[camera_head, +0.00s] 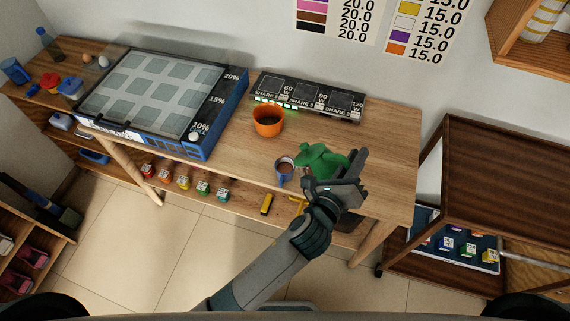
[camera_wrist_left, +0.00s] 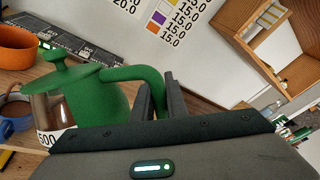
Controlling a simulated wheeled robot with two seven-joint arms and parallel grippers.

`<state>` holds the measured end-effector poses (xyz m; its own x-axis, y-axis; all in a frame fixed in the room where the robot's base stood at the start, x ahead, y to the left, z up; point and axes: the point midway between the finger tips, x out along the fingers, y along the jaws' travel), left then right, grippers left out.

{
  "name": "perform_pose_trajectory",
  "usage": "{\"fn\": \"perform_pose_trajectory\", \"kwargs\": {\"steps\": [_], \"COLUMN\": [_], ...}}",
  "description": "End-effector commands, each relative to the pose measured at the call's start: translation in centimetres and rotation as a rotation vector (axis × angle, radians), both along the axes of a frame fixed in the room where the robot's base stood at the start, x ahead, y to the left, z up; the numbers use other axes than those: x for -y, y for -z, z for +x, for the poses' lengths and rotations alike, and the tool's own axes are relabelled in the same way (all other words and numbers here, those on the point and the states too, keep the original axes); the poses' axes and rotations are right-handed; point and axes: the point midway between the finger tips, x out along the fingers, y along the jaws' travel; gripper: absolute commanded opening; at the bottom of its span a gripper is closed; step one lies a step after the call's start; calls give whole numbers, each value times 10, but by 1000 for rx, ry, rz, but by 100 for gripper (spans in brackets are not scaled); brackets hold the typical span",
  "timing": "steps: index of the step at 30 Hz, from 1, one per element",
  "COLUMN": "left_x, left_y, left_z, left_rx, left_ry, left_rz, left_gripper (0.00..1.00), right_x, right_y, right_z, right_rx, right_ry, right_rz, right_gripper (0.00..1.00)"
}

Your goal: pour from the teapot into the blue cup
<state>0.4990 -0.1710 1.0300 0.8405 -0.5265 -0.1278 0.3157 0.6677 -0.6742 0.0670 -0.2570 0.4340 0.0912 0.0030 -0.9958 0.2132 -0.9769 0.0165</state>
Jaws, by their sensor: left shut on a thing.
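The green teapot (camera_head: 318,156) is above the right part of the wooden table, its left end close to the blue cup (camera_head: 284,174). In the left wrist view the teapot (camera_wrist_left: 110,98) shows a knobbed lid, a brown see-through part and a white label reading 500. My left gripper (camera_head: 348,172) is shut on the teapot's handle; its fingers also show in the left wrist view (camera_wrist_left: 155,98). The blue cup stands upright near the table's front edge and looks brown inside. It is partly cut off in the left wrist view (camera_wrist_left: 8,125). My right gripper is not in view.
An orange bowl (camera_head: 268,121) stands behind the blue cup. A black panel (camera_head: 308,95) lies at the back, and a large blue-framed grid board (camera_head: 150,93) fills the table's left part. Another blue cup (camera_head: 14,70) stands far left. A brown shelf cart (camera_head: 500,185) is at right.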

Motion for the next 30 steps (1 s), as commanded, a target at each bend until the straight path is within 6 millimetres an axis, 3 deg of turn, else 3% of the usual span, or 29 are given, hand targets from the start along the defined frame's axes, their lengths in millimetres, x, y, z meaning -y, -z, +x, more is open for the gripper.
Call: {"fn": "perform_pose_trajectory", "kwargs": {"steps": [14,25,30], "left_x": [-1,38,38], "left_y": [-2,32,27], "left_z": [1,-32,-32], "left_rx": [-1,199,207], "left_ry": [1,2,1], "left_rz": [-8,232,238], "left_gripper": [0,0,0], "right_x": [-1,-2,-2], "right_y": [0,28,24], "right_z": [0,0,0], "right_rx": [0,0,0], "right_ry": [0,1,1], "right_rz": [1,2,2], "right_gripper": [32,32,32]}}
